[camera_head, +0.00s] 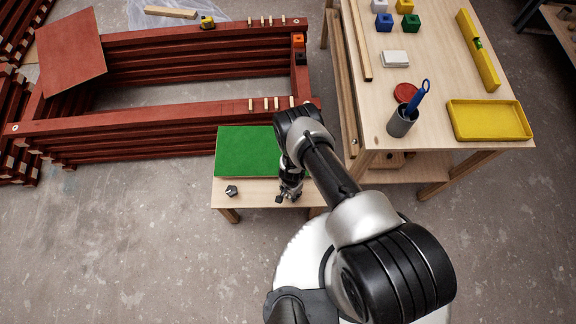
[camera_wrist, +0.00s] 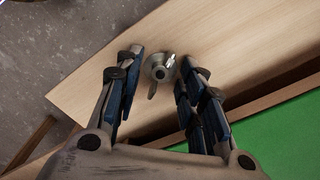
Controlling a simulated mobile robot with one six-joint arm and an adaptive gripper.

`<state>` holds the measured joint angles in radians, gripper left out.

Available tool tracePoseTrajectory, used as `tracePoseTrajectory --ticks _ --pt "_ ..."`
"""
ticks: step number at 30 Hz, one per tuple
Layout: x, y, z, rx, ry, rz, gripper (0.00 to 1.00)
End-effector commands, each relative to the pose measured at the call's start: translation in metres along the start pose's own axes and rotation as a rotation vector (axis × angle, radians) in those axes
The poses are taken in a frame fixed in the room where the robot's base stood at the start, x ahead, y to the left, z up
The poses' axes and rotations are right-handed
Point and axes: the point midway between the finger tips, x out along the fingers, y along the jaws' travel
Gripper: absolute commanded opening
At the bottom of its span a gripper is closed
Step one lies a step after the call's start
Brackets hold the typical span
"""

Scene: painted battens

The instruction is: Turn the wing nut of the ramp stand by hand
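The wing nut (camera_wrist: 160,68) is a small grey metal piece with a round hub and narrow wings, on the pale wooden board of the low stand (camera_head: 256,196). A green panel (camera_head: 245,150) covers the stand's far part and shows at lower right in the wrist view (camera_wrist: 282,140). My gripper (camera_wrist: 160,62) is open, its two blue and black fingers on either side of the wing nut, with visible gaps. In the head view my gripper (camera_head: 288,194) is over the stand's front part and hides the wing nut.
A small dark knob-like piece (camera_head: 231,190) sits on the stand left of my gripper. A stack of red battens (camera_head: 150,117) lies behind. A wooden table (camera_head: 440,75) at right holds a grey cup (camera_head: 401,123) and a yellow tray (camera_head: 490,121).

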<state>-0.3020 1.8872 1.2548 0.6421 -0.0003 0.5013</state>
Motion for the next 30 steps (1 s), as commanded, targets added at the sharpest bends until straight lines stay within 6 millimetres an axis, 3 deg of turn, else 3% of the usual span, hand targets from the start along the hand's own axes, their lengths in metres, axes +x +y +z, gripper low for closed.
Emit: tracePoseTrajectory --ticks 5,30 --pt "-0.0002 -0.0001 0.0 0.182 0.0 0.0 0.36" --pt "-0.0001 0.0002 0.0004 1.77 0.0 0.0 0.36"
